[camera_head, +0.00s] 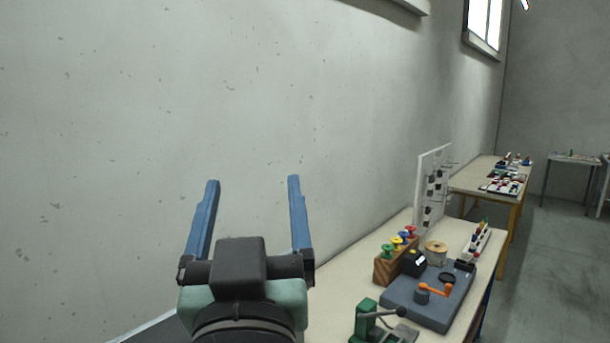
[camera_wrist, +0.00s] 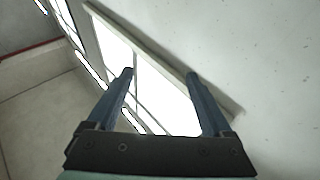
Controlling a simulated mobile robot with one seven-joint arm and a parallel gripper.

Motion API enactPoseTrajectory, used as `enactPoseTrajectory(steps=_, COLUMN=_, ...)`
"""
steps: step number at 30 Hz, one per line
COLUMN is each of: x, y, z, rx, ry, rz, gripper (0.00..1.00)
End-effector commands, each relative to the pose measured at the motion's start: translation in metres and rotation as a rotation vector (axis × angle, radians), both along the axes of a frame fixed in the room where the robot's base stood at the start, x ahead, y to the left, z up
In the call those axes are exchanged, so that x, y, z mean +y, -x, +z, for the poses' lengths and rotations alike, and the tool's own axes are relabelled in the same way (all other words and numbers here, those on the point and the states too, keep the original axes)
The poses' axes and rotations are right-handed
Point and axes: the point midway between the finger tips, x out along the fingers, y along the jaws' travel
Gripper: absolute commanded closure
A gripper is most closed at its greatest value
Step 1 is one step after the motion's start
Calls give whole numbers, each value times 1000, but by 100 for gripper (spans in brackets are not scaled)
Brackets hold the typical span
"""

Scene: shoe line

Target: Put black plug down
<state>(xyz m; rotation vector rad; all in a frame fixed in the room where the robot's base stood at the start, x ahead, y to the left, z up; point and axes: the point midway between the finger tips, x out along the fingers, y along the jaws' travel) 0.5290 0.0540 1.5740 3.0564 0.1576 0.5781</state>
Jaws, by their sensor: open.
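My gripper (camera_head: 253,181) is raised in front of the pale wall, its two blue fingers apart and pointing up. In the wrist view my gripper (camera_wrist: 160,74) has nothing between its fingers; only a bright window and wall show beyond. I cannot make out a black plug for sure. A small black piece (camera_head: 465,266) lies at the far right corner of the grey-blue board (camera_head: 428,312), and a black block (camera_head: 413,264) sits at the board's back left. Either is too small to identify.
On the near table (camera_head: 345,265) are a wooden rack (camera_head: 387,268) with coloured spools, a twine spool (camera_head: 436,252), an orange crank (camera_head: 434,290), a green press (camera_head: 367,320) and a white pegboard (camera_head: 433,190). A second table (camera_head: 470,178) stands farther back. Floor at right is clear.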

Motion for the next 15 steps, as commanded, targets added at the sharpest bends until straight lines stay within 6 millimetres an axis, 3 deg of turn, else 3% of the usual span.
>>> enactPoseTrajectory(steps=1, x=-18, y=19, z=36, rx=-115, ry=-21, rz=-31, gripper=15)
enactPoseTrajectory(steps=3, x=-35, y=44, z=71, rx=-241, ry=-40, rz=-58, gripper=15)
enactPoseTrajectory(steps=6, x=-49, y=72, z=103, rx=-368, ry=-53, rz=-84, gripper=15)
enactPoseTrajectory(steps=10, x=-56, y=89, z=119, rx=-438, ry=-60, rz=-95, gripper=15)
enactPoseTrajectory(steps=15, x=-56, y=90, z=120, rx=-442, ry=-60, rz=-95, gripper=15)
